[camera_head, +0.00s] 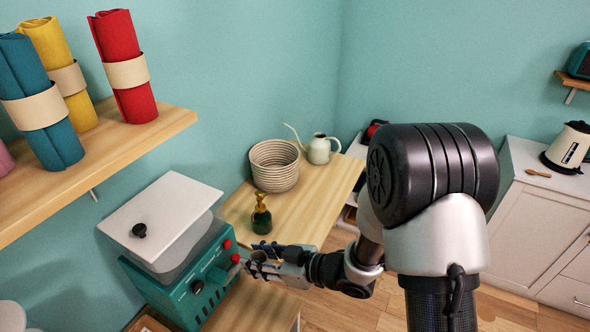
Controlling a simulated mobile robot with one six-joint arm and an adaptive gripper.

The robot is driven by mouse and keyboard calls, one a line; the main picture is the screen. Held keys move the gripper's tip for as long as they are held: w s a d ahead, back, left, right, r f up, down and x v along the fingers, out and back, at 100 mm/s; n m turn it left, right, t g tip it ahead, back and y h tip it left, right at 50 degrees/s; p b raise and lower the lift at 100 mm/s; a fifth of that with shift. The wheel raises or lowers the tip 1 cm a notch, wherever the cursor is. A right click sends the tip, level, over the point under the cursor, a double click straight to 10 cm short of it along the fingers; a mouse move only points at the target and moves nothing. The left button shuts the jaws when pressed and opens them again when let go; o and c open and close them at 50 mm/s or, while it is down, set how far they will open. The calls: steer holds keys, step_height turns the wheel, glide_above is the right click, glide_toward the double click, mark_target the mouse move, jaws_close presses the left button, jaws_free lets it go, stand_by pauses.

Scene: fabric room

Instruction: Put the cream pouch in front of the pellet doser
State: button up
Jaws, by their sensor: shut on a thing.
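A teal machine with a white lid and red knobs (190,270), which looks like the pellet doser, stands at the lower left on a wooden surface. My gripper (257,262) is close to its right-hand front, beside the red knobs. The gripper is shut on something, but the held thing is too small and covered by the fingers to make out. I cannot pick out a cream pouch in this view. Whether the gripper touches the machine is not clear.
A green bottle with a gold top (261,214) stands close behind my gripper on the wooden table (305,212). A woven basket (274,166) and a pale watering can (320,149) stand farther back. A wall shelf (150,125) with rolled cloths overhangs the left.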

steer(key=w+d+r+m+t+h, duration=0.5)
steer(key=w+d+r+m+t, duration=0.25)
steer(key=w+d, duration=0.5)
steer(key=d+r+m+h, duration=0.3)
steer(key=d, duration=0.4)
steer(key=w+d+r+m+t+h, duration=0.1)
steer(key=d+r+m+h, duration=0.2)
steer(key=d, duration=0.4)
steer(key=shift+d+r+h, duration=0.25)
steer(key=shift+r+h, duration=0.2)
steer(key=shift+h, duration=0.35)
steer(key=shift+w+m, duration=0.1)
steer(key=shift+m, duration=0.15)
